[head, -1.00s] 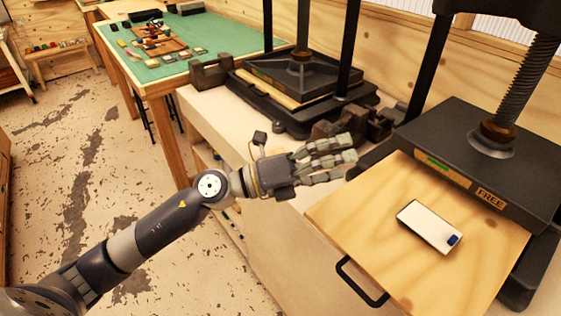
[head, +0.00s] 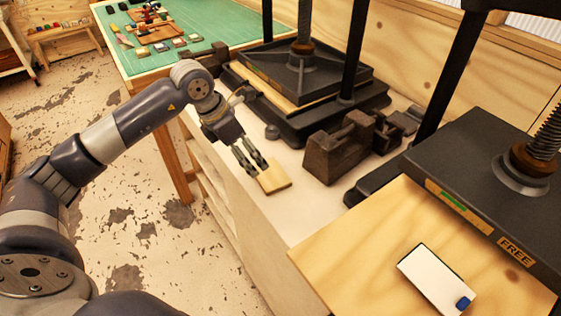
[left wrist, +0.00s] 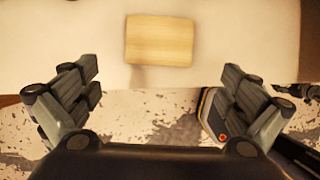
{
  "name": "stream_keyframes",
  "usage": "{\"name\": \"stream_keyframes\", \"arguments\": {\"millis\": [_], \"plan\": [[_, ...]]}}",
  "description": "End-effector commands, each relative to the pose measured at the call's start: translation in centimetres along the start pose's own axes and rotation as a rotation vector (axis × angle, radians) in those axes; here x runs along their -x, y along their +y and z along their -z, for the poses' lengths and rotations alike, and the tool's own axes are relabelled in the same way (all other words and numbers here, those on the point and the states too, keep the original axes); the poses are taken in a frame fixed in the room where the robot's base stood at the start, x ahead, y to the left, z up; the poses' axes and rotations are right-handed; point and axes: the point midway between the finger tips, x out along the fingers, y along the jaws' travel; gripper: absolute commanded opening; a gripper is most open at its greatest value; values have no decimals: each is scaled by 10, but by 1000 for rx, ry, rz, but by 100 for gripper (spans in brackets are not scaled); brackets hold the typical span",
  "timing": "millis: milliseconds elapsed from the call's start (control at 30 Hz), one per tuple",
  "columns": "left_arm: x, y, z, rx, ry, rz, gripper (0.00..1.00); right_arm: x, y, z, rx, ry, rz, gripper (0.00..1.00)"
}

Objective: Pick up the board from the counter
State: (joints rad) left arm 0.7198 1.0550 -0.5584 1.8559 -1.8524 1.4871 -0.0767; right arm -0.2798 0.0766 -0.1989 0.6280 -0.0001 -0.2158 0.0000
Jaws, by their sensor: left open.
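A small light wooden board (head: 274,177) lies flat on the pale counter (head: 295,205), close to its front edge. It also shows in the left wrist view, as a plain rectangle (left wrist: 160,40) above the gap between my fingers. My left gripper (head: 254,166) points down at the board's near left side in the head view. In the left wrist view the left gripper (left wrist: 160,95) is open and empty, its fingers spread wider than the board. Whether the fingertips touch the counter cannot be told. My right gripper is not in view.
A press (head: 490,150) marked FREE stands at the right, with a wooden plate (head: 375,250) bearing a white device (head: 435,279). Dark metal blocks (head: 338,155) sit behind the board. Another press (head: 300,75) and a green-topped table (head: 190,20) are farther back.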

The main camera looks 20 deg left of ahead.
Motion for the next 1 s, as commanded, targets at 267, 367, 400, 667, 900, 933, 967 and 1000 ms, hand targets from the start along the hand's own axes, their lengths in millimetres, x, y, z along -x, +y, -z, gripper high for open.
{"name": "stream_keyframes", "arguments": {"millis": [267, 367, 400, 667, 900, 933, 967, 1000], "plan": [[-36, 1, 1, 2, 10, -1, 100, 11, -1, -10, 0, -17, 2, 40], [-48, 2, 1, 1, 8, -3, 100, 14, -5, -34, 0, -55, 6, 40], [-51, 2, 2, 2, 8, -3, 100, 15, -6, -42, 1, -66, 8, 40], [-76, 3, -4, 3, 7, 0, 100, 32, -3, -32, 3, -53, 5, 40], [-105, 4, -4, 1, 6, -3, 100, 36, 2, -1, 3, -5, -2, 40], [-106, 5, -3, 1, 6, -3, 100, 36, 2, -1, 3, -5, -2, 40], [-107, 5, -3, 0, 6, -4, 100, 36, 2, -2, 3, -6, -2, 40], [-107, 5, -3, 0, 6, -4, 100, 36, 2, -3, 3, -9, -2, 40]]}}
